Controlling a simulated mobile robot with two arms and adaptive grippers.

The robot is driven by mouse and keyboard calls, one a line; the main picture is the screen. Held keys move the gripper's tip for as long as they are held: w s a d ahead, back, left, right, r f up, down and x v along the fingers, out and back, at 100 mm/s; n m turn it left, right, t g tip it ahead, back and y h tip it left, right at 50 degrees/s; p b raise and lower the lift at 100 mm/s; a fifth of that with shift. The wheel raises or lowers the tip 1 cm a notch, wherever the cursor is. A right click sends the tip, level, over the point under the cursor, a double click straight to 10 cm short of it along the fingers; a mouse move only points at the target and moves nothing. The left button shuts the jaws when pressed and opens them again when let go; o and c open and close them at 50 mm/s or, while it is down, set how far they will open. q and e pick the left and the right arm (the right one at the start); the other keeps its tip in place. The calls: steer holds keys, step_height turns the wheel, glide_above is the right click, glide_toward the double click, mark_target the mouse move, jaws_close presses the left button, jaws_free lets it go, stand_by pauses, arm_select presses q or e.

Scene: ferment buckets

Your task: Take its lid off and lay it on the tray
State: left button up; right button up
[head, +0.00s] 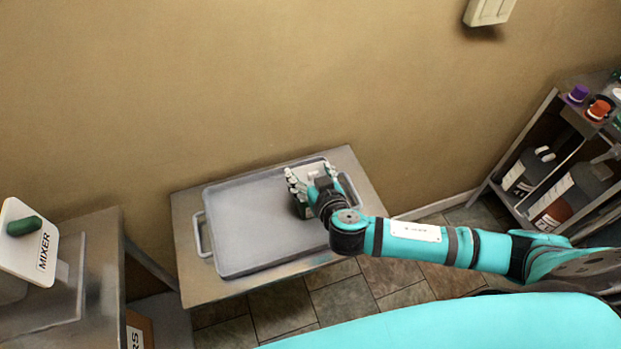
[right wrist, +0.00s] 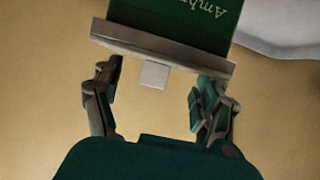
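In the right wrist view the green container (right wrist: 180,16) has pale lettering that reads "Ambr", cut off by the frame. A grey metal lid (right wrist: 205,61) lies across its end, with a small pale square knob (right wrist: 153,74) sticking out. The lid appears to be on the container. My right gripper (head: 311,176) is open, its fingers on either side of the knob and apart from it (right wrist: 157,96). My left gripper is not in view.
The tray sits on a metal table (head: 187,240) against the tan wall; its middle and left are bare. A counter with a MIXER sign (head: 38,242) stands at left. A shelf with bottles (head: 570,190) stands at right.

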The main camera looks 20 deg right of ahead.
steer(key=c, duration=0.9)
steer(key=shift+o, duration=0.2)
